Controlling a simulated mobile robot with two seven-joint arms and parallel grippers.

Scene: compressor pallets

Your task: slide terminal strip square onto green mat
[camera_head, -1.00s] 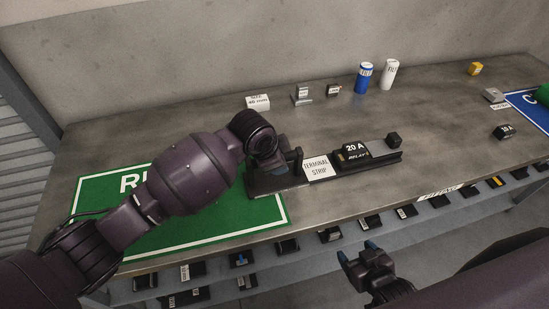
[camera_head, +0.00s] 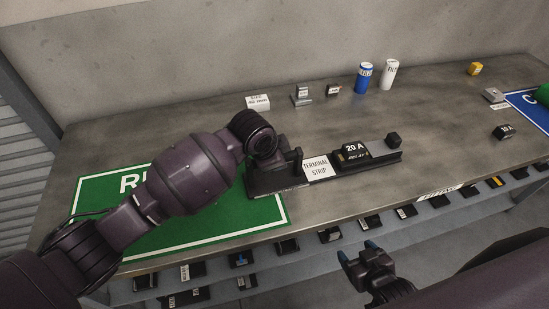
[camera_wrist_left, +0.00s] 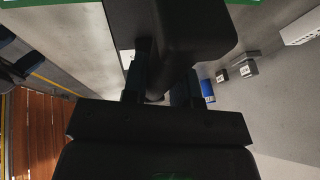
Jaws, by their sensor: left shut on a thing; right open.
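The terminal strip (camera_head: 316,168) is a long black rail with a white label and a black 20 A relay block (camera_head: 354,152) on it. Its left end overlaps the right part of the green mat (camera_head: 215,239); the rest lies on bare grey table, angled up to the right. My left gripper (camera_head: 289,160) is shut on the strip near its left end; the arm hides much of the mat. In the left wrist view a dark body (camera_wrist_left: 172,35) fills the space at the fingers. My right gripper (camera_head: 362,252) is open and empty in front of the table edge.
A blue can (camera_head: 364,78), a white can (camera_head: 388,75) and small boxes stand at the back. A blue mat (camera_head: 531,107) lies far right. A lower shelf (camera_head: 310,249) holds several dark parts. The table's middle right is clear.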

